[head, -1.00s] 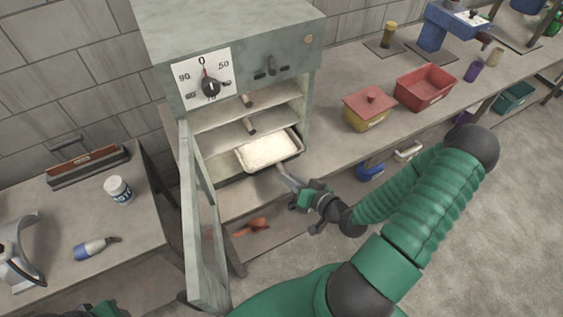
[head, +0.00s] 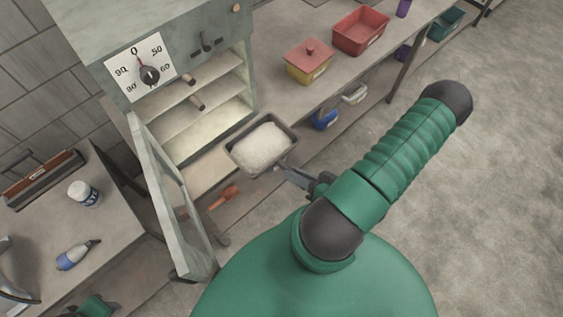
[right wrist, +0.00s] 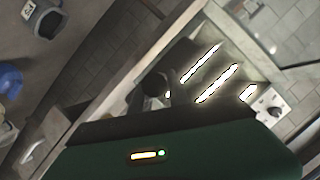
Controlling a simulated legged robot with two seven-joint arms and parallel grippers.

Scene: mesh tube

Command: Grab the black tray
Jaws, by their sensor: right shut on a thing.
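The black tray (head: 236,163) is a dark, shallow rectangular pan filled with white grainy material (head: 262,146). In the head view it is in the air in front of the open oven, clear of its shelves. My right gripper (head: 284,174) is shut on the tray at its near right side; the exact grip is small and partly hidden. In the right wrist view the green gripper body covers the lower part, and the tray cannot be made out clearly. A green and black part of my left arm (head: 95,305) shows at the bottom left; its fingers cannot be made out.
The grey oven (head: 215,75) has a dial, lit shelves and an open door (head: 172,200) left of the tray. A bottle (head: 84,193) stands on the left table. The floor at right is clear.

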